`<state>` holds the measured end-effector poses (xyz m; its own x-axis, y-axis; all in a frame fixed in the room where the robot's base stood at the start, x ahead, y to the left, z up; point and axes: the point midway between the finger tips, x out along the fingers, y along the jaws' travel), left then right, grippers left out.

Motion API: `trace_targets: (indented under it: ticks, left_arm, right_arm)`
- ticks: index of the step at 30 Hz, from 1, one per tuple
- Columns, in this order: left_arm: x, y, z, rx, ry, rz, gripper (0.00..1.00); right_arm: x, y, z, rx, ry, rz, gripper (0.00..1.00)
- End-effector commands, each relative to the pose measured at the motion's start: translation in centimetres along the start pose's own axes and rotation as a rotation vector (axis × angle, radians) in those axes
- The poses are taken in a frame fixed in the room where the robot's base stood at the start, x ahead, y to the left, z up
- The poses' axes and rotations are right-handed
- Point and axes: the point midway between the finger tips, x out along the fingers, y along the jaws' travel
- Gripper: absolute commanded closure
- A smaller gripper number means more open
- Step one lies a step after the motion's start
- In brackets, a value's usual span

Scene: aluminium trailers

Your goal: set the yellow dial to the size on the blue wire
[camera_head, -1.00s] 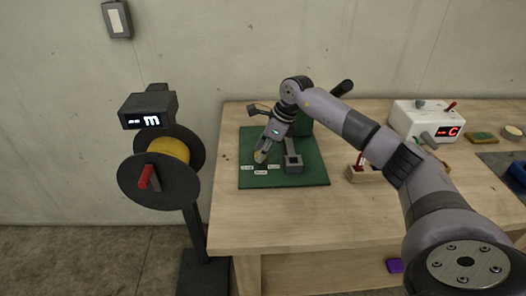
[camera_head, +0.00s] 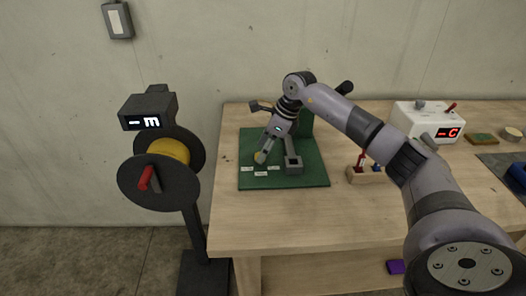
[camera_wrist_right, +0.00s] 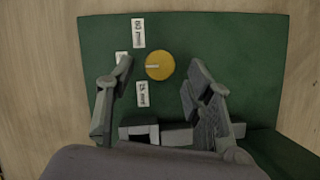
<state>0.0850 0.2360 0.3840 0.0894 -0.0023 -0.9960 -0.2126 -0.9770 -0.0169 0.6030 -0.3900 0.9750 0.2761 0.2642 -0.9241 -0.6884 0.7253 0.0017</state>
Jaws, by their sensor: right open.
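The yellow dial (camera_wrist_right: 159,66) is on a green plate (camera_wrist_right: 255,60). Its pale mark points left in the right wrist view, towards a label (camera_wrist_right: 121,58) partly hidden by a finger. Other labels are above (camera_wrist_right: 138,33) and below (camera_wrist_right: 142,94); the lower seems to read 25 mm. My right gripper (camera_wrist_right: 160,72) is open, with one finger on each side of the dial, apart from it.
A wooden holder (camera_head: 367,175) and a white box with a red display (camera_head: 430,120) are to the right. A reel stand (camera_head: 158,190) is left of the table. The table front is clear.

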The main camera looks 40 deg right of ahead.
Motion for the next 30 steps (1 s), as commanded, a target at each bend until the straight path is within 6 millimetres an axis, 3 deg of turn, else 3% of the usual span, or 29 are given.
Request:
trace_targets:
  ticks: [9, 15, 30]
  left_arm:
    - [0.0, 0.1, -0.1, 0.0, 0.001, 0.001, 0.6]
    - [0.0, 0.1, -0.2, 0.0, 0.002, 0.001, 0.6]
    - [0.0, 0.1, -0.2, 0.001, 0.002, 0.001, 0.6]
  right_arm:
    - [-6.9, -0.1, 0.1, 0.0, -0.003, -0.006, 0.53]
    - [-9.6, -0.1, 0.0, 0.001, -0.002, -0.003, 0.53]
    - [-10.4, -0.1, 0.0, 0.0, -0.001, -0.002, 0.53]
